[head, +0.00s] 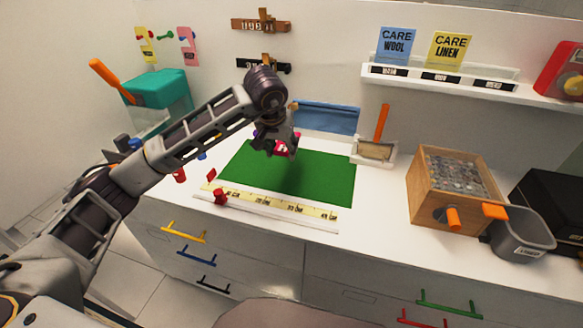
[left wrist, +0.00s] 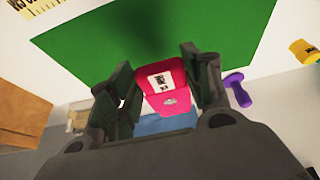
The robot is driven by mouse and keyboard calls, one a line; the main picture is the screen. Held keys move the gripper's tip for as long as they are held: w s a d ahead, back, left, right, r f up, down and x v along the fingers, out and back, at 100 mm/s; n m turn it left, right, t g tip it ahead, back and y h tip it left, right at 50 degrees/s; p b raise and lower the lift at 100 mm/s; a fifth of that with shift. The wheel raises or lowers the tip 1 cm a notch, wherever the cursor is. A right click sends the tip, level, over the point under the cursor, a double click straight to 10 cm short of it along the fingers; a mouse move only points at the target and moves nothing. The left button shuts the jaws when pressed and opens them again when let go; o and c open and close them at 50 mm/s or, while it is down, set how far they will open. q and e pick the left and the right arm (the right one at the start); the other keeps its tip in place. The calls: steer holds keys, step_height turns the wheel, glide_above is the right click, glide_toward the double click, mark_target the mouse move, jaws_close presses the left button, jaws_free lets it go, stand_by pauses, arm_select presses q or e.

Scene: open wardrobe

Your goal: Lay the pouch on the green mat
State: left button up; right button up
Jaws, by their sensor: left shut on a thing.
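The pouch (left wrist: 167,88) is pink-red with a white label and shows between the fingers in the left wrist view. My left gripper (head: 279,143) is shut on it and holds it over the back part of the green mat (head: 320,188). In the head view the pouch shows only as a small pink patch (head: 282,150), mostly hidden by the gripper. The mat lies flat on the white counter and also shows in the left wrist view (left wrist: 150,40). I cannot tell how high the pouch is above the mat. My right gripper is not in view.
A yellow ruler strip (head: 270,204) with a red piece (head: 220,196) runs along the mat's front edge. A blue bin (head: 327,117) stands behind the mat. A white tray (head: 373,160) and a wooden box (head: 425,180) stand to the right. Most of the mat is clear.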

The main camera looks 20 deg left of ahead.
arm_select(q)
steer(key=shift+f, duration=3.05)
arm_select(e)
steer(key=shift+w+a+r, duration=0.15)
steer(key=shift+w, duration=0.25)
arm_select(q)
steer(key=shift+f, duration=0.1)
steer(key=shift+f, duration=1.8)
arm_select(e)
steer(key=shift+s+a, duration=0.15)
